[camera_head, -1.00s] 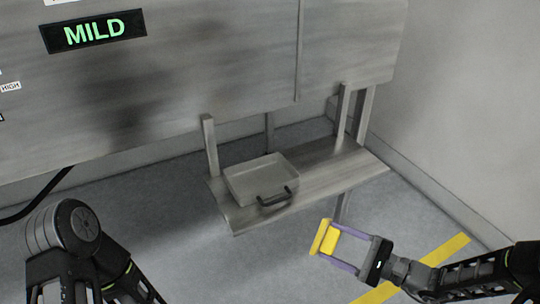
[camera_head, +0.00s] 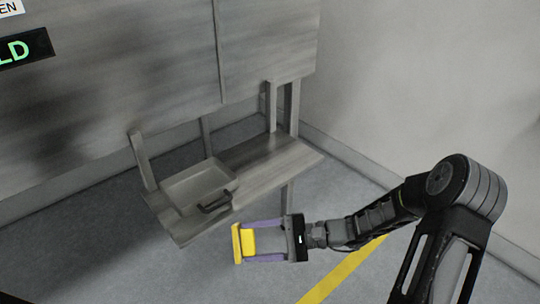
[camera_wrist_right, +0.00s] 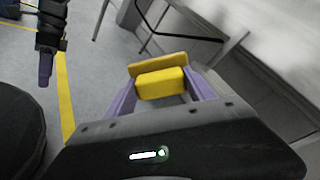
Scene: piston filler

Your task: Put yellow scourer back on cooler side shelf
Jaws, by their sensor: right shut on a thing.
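The yellow scourer (camera_head: 246,241) is held between the purple fingers of my right gripper (camera_head: 262,242), in front of and below the shelf's front edge in the head view. It also shows in the right wrist view (camera_wrist_right: 161,83), gripped between both fingers, with a flat darker yellow plate on its far side. The side shelf (camera_head: 270,163) is a grey metal ledge under the large metal cabinet. Scourer and shelf look apart. My left gripper is not in the head view; a dark arm part with a purple finger (camera_wrist_right: 45,68) shows at the left of the right wrist view.
A grey metal tray (camera_head: 196,186) with a dark handle (camera_head: 215,201) sits on the left part of the shelf. The shelf's right part is bare. Metal legs (camera_head: 271,106) rise at its back. A wall stands right; a yellow stripe (camera_head: 342,270) marks the floor.

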